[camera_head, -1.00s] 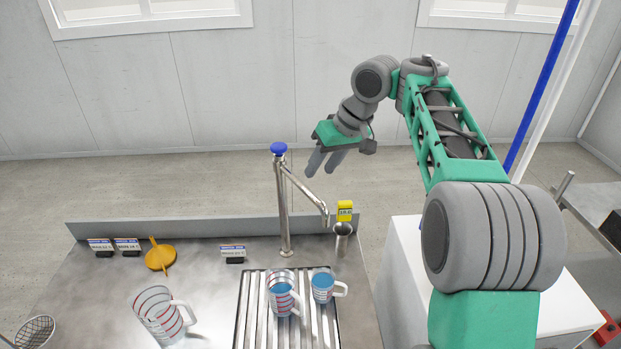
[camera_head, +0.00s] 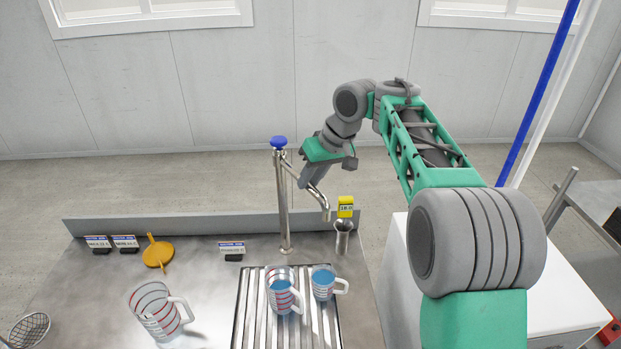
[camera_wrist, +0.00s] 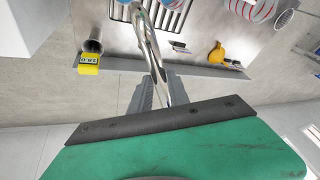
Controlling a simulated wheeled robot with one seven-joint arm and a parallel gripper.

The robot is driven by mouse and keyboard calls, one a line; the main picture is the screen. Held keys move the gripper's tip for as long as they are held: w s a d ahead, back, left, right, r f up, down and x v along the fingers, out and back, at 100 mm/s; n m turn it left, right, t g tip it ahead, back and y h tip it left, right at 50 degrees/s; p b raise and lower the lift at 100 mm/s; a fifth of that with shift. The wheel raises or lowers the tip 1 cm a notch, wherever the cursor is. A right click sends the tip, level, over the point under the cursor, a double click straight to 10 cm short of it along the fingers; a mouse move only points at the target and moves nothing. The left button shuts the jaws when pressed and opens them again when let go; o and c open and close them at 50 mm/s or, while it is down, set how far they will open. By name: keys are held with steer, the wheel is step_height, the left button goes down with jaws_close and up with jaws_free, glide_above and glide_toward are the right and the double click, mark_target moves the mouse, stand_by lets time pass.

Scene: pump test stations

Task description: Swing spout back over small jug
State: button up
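The steel spout (camera_head: 312,195) slopes right and down from its standpipe (camera_head: 284,215), which has a blue knob (camera_head: 279,141). Its tip hangs near a narrow steel cup (camera_head: 342,237), left of the cup in the picture. The small jug (camera_head: 323,284) stands on the slatted grate with blue liquid in it, just right of a bigger jug (camera_head: 281,291). My gripper (camera_head: 308,183) is at the spout, close to the standpipe. In the wrist view, the pipe (camera_wrist: 150,45) crosses in front of my fingers (camera_wrist: 157,85); contact and the finger gap are unclear.
A large striped jug (camera_head: 160,312), a yellow funnel (camera_head: 158,252) and small label cards (camera_head: 232,249) stand on the bench to the left. A yellow tag (camera_head: 345,207) is behind the cup. A low back ledge (camera_head: 180,226) runs behind the bench.

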jaws_close()
stand_by(1.0)
